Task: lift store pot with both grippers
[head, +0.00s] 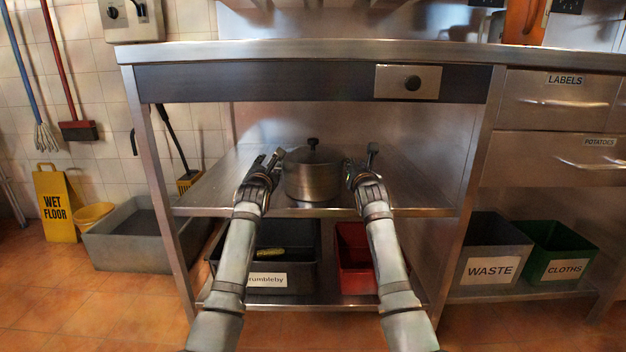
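The store pot (313,178) is a steel pot with a lid and a dark knob. It stands upright on the middle shelf of the steel bench. My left gripper (276,160) is at the pot's left side, with its fingers pointing forward close to the pot's upper edge. My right gripper (361,160) is at the pot's right side, its fingers also near the rim. The pot's side handles cannot be made out behind the grippers. Whether either gripper touches the pot or holds a handle cannot be told.
The middle shelf (420,192) has free room on both sides of the pot. The benchtop (310,50) and a drawer (407,82) lie above. Below are a black bin (300,275) and a red bin (352,272). The right bench leg (470,190) stands beside the shelf.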

